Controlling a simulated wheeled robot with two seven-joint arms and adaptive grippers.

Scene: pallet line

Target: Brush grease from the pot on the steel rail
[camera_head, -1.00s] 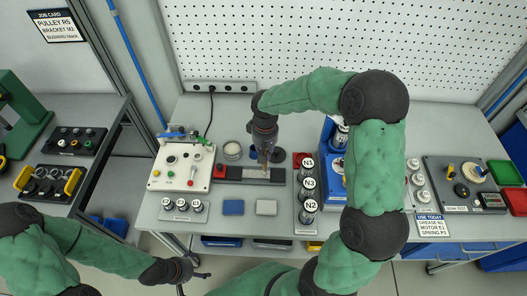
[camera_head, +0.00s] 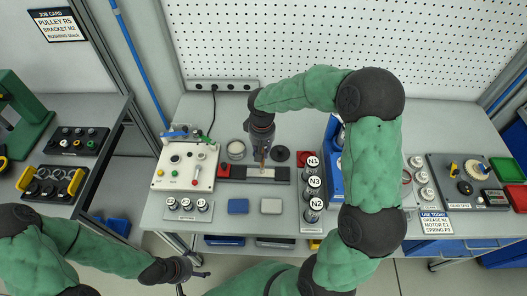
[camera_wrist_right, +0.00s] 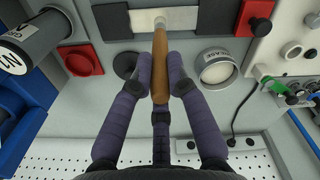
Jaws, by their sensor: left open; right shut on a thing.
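My right gripper (camera_head: 262,141) is shut on the brush's wooden handle, which shows between its fingers in the right wrist view (camera_wrist_right: 160,67). The brush (camera_head: 263,158) points down over the pale steel rail (camera_head: 282,173), which also shows in the wrist view (camera_wrist_right: 182,17). I cannot tell whether the tip touches it. The round grease pot (camera_head: 236,149) stands just left of this gripper, open on top with pale contents; it also shows in the wrist view (camera_wrist_right: 216,68). My left gripper (camera_head: 194,274) is open and empty, low in front of the bench.
A dark round disc (camera_head: 280,154) lies right of the brush. Labelled canisters (camera_head: 314,182) stand further right. A white control box (camera_head: 184,168) is at the left. Blue (camera_head: 238,206) and grey (camera_head: 271,206) blocks lie in front of the rail.

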